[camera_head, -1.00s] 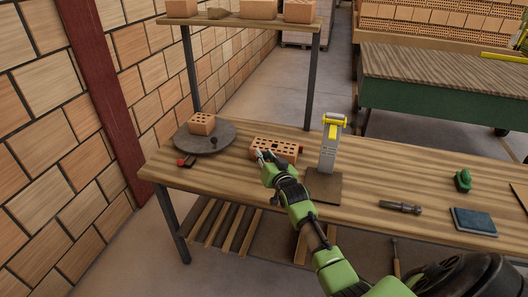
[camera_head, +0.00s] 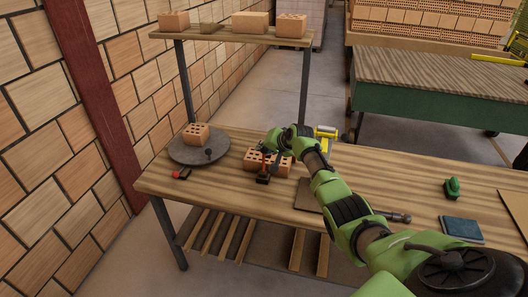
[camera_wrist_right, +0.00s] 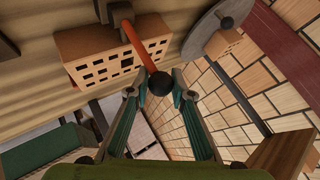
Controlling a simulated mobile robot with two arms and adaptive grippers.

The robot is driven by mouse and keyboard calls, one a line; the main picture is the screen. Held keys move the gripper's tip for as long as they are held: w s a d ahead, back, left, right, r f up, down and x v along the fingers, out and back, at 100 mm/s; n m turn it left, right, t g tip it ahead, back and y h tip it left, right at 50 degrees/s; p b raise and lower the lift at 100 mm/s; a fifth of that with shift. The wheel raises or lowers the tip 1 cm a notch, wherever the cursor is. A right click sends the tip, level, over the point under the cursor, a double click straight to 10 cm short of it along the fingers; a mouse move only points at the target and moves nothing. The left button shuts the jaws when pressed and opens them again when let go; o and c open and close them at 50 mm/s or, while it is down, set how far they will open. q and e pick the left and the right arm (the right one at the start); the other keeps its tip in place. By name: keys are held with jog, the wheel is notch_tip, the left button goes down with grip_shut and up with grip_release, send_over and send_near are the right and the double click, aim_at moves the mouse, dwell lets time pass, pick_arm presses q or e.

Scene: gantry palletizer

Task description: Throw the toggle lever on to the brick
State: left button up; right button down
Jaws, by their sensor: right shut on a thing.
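The holed orange brick (camera_head: 281,168) lies on the wooden bench; it also fills the upper left of the right wrist view (camera_wrist_right: 92,58). The toggle lever (camera_head: 264,160) is a red bar on a dark base at the brick's near side. In the right wrist view the lever (camera_wrist_right: 136,45) runs slanted across the brick's face and ends in a black ball knob (camera_wrist_right: 159,84). My right gripper (camera_head: 267,149) is at the lever's upper end, its fingers (camera_wrist_right: 160,95) closed on the knob. The left gripper is out of view.
A round grey turntable (camera_head: 178,155) with another brick (camera_head: 196,135) stands left. A yellow-topped device (camera_head: 326,133) is partly hidden behind my right arm. A dark-handled tool (camera_head: 399,217), blue pad (camera_head: 461,229) and green object (camera_head: 452,188) lie right. A brick shelf (camera_head: 232,33) is above.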

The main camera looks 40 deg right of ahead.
jog(key=shift+w+d+f, duration=0.1)
jog(key=shift+w+d, duration=0.05)
jog(key=shift+d, duration=0.05)
dwell(0.5)
jog(key=c, duration=1.8)
grip_release()
jog(key=shift+w+d+f, duration=0.1)
jog(key=shift+w+f, duration=0.05)
jog(key=shift+w, duration=0.05)
jog(key=v, duration=1.2)
jog(key=shift+f, duration=0.1)
